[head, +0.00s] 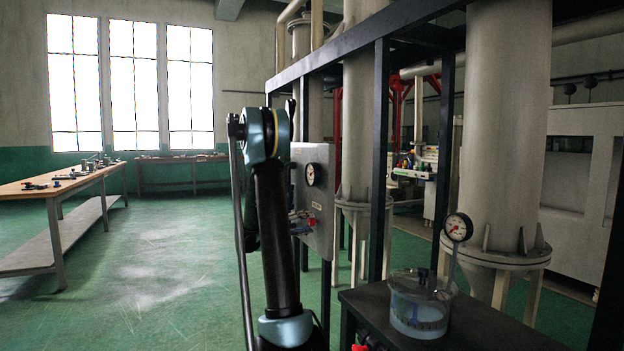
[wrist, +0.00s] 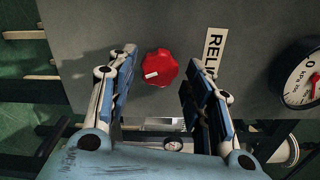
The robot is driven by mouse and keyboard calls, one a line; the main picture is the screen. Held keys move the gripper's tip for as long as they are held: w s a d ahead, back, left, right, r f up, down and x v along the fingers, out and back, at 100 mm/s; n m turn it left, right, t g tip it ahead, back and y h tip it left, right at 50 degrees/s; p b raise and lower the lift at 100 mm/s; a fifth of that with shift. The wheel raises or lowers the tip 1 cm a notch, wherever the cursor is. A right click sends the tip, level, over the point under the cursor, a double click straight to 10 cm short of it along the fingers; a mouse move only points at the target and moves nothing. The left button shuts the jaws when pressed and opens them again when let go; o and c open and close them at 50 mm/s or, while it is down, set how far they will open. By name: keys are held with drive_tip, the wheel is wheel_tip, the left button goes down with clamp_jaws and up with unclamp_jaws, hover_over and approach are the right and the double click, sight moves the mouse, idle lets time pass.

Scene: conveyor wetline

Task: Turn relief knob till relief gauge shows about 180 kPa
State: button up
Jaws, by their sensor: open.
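The relief knob (wrist: 160,68) is red and lobed with a white mark, on a grey panel. In the wrist view it sits between and beyond the fingertips of my gripper (wrist: 158,75), which is open and apart from it. A label reading "RELI" (wrist: 214,50) is beside the knob, its end cut off by a finger. A gauge (wrist: 304,85) marked kPa is at the right edge, partly cut off; its reading is not clear. In the head view the panel (head: 318,210) shows edge-on with a gauge (head: 312,174) and a small red knob (head: 311,221).
A dark bench (head: 460,325) at the front right holds a clear vessel (head: 419,305) of bluish liquid and another dial (head: 458,227). Black frame posts (head: 379,160) stand beside the panel. A wooden workbench (head: 60,185) is at the left, with open green floor between.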

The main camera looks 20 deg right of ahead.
drive_tip(key=shift+s+a, duration=0.1)
drive_tip(key=shift+a, duration=2.45)
drive_tip(key=s+a+f+m+y, duration=0.25)
drive_tip(key=s+m+y, duration=0.25)
drive_tip(key=s+m, duration=0.45)
drive_tip(key=s+a+f+m+y, duration=0.2)
drive_tip(key=s+a+m+y, duration=0.15)
drive_tip(key=s+m, duration=0.6)
drive_tip(key=s+a+f+m+y, duration=0.4)
drive_tip(key=s+a+m, duration=0.3)
drive_tip(key=s, duration=0.3)
drive_tip(key=s+a+f+m+t+y, duration=0.1)
drive_tip(key=s+a+f+m+y, duration=0.4)
drive_tip(key=s, duration=0.6)
drive_tip(key=a+f+m, duration=0.2)
drive_tip(key=a+m, duration=0.1)
drive_tip(key=shift+f+t, duration=0.15)
drive_tip(key=shift+t, duration=0.15)
drive_tip(key=shift+y, duration=0.25)
